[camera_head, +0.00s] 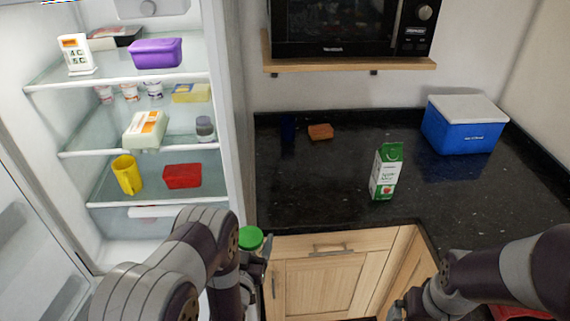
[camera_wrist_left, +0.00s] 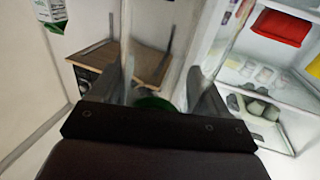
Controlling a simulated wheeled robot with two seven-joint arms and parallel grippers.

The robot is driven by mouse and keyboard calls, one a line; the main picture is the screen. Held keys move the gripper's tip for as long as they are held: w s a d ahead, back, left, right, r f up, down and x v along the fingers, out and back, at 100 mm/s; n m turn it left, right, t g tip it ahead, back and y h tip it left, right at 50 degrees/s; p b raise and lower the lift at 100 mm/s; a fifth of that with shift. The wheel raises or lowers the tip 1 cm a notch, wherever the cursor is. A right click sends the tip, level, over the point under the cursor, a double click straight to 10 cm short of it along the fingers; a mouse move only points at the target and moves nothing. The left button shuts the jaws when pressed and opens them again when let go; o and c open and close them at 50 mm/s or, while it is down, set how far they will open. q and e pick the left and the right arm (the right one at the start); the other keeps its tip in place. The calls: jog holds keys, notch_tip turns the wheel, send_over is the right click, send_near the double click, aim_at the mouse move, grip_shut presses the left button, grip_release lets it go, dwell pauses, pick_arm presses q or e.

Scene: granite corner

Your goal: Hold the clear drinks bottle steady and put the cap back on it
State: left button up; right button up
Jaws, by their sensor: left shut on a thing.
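My left gripper (camera_head: 256,262) is low in the head view, in front of the counter's front edge. In the left wrist view its fingers (camera_wrist_left: 158,92) are shut on the clear drinks bottle (camera_wrist_left: 160,62), which is see-through and hard to outline. A green cap (camera_head: 250,238) shows at the top of the bottle beside the gripper; it also shows between the fingers in the left wrist view (camera_wrist_left: 153,103). I cannot tell whether the cap is seated. My right arm comes in at the lower right; its gripper (camera_head: 402,308) is partly cut off at the bottom edge, its jaws unclear.
A green-and-white carton (camera_head: 385,172), an orange-brown sponge-like block (camera_head: 320,132), a dark blue item (camera_head: 287,129) and a blue cooler box (camera_head: 464,125) stand on the black counter (camera_head: 320,195). The open fridge (camera_head: 232,120) is at left. The counter's front middle is clear.

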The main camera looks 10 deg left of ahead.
pick_arm(q)
jog(key=s+d+f+m+g+h, duration=0.2)
jog(key=d+m+h, duration=0.2)
jog(key=d, duration=0.3)
jog(key=s+d+f+m+g+h, duration=0.2)
jog(key=s+d+m+h, duration=0.1)
jog(key=d+h, duration=0.4)
jog(key=shift+s+d+f+m+h, duration=0.2)
jog(key=shift+s+d+m+h, duration=0.1)
jog(key=shift+d+m, duration=0.15)
jog(key=shift+a, duration=0.1)
grip_shut()
pick_arm(e)
jog(key=shift+c, duration=0.9)
jog(key=w+a+n, duration=0.6)
jog(key=a+n, duration=0.5)
jog(key=n, duration=0.4)
jog(key=w+a+n+g, duration=0.1)
jog(key=w+a+n, duration=0.4)
jog(key=a+n, duration=0.7)
jog(key=n, duration=0.3)
jog(key=shift+w+a+r, duration=0.25)
jog(key=shift+w+a, duration=0.05)
jog(key=shift+w, duration=0.1)
